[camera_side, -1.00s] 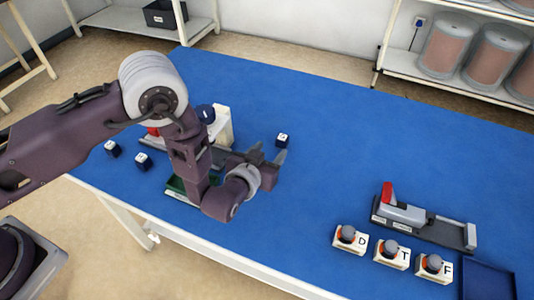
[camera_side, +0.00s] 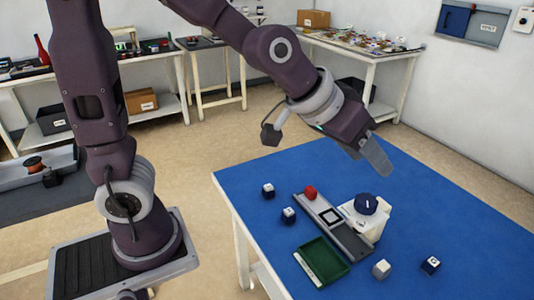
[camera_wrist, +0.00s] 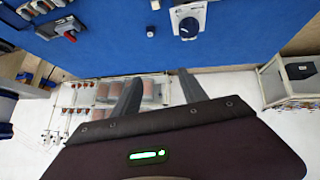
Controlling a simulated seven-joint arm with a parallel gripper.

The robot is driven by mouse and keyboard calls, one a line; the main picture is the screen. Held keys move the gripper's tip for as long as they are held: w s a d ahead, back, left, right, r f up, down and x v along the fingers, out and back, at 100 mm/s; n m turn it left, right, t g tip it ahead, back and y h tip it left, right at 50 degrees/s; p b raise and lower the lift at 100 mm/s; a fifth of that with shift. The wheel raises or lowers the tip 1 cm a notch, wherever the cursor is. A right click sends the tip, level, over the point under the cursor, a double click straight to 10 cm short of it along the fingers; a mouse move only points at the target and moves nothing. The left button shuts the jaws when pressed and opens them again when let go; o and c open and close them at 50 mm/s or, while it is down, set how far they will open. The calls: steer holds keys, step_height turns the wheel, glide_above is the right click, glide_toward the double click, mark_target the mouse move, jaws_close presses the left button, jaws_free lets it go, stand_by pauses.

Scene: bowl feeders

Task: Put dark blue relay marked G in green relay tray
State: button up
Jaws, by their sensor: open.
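A dark blue relay with a white top (camera_side: 430,265), whose mark looks like a G, sits on the blue table right of the feeder; a small dark block, probably it, shows in the wrist view (camera_wrist: 150,31). Two more dark blue relays (camera_side: 268,190) (camera_side: 289,215) lie left of the feeder. The green tray (camera_side: 322,262) is in front of the feeder and looks empty. My gripper (camera_side: 378,157) is raised above the table's back side, away from the relays. Its fingers (camera_wrist: 160,95) are apart and empty in the wrist view.
A pale grey block (camera_side: 381,268) lies near the tray. Another device with a red lever (camera_wrist: 62,27) shows in the wrist view. The table's right is mostly clear.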

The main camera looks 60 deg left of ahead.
steer(key=s+a+r, duration=0.1)
steer(key=s+a, duration=0.2)
steer(key=s, duration=0.3)
steer(key=s+a+r+g+y, duration=0.1)
steer(key=s+a, duration=0.2)
steer(key=s, duration=0.4)
steer(key=shift+a+r, duration=0.15)
steer(key=shift+a, duration=0.25)
steer(key=shift+o, duration=0.5)
steer(key=s+a+f+g+y, duration=0.1)
steer(key=s+a, duration=0.2)
steer(key=s, duration=0.5)
steer(key=shift+s+f, duration=0.2)
steer(key=shift+f, duration=0.1)
